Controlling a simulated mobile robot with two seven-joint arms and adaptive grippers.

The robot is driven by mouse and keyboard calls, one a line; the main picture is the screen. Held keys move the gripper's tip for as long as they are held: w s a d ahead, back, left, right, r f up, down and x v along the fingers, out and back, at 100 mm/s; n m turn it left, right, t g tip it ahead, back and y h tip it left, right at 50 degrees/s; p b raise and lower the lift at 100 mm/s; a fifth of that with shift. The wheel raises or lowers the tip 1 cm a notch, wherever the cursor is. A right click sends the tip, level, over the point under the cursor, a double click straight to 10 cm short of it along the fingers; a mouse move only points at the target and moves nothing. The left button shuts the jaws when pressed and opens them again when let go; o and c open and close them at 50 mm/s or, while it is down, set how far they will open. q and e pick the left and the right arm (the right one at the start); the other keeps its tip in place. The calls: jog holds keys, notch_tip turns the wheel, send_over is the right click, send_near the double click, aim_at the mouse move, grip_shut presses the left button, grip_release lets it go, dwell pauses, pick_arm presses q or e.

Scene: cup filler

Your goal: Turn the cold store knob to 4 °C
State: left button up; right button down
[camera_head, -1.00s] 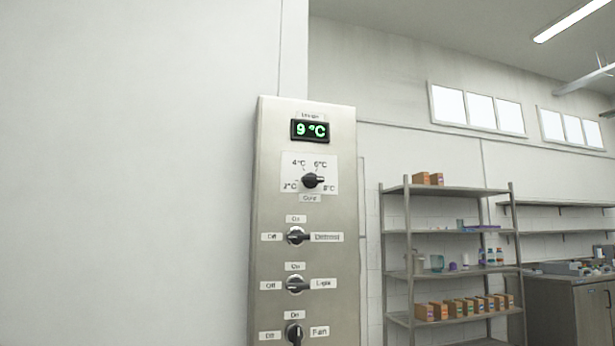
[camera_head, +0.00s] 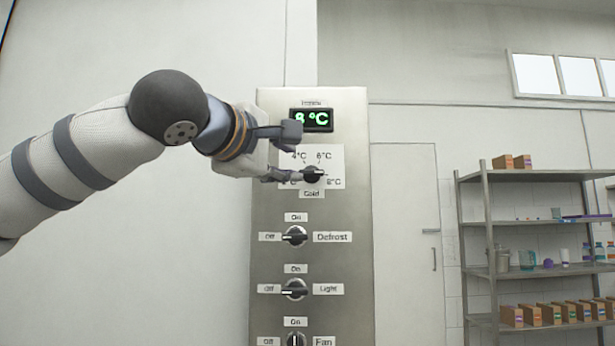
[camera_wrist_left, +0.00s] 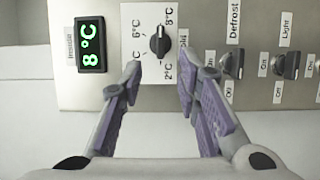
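The cold store knob (camera_head: 313,174) is a black dial on a white scale plate of the steel panel (camera_head: 345,260). Its white mark points right, toward the 8 °C side. It also shows in the left wrist view (camera_wrist_left: 160,42). The display (camera_head: 311,119) above it reads 8 °C; it also shows in the wrist view (camera_wrist_left: 90,45). My left gripper (camera_head: 287,152) is open and empty in front of the scale, just left of the knob. In the wrist view its fingers (camera_wrist_left: 160,85) stand apart, with the knob beyond the gap between them. My right gripper is not in view.
A shelf rack (camera_head: 485,230) with boxes and bottles stands at the right. The wall left of the panel is plain.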

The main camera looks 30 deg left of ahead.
aim_at(309, 172)
pick_arm(q)
jog(key=w, duration=0.6)
jog(key=w+a, duration=0.1)
jog(key=w, duration=0.1)
jog(key=shift+w+a, duration=0.1)
jog(key=shift+w, duration=0.3)
grip_shut()
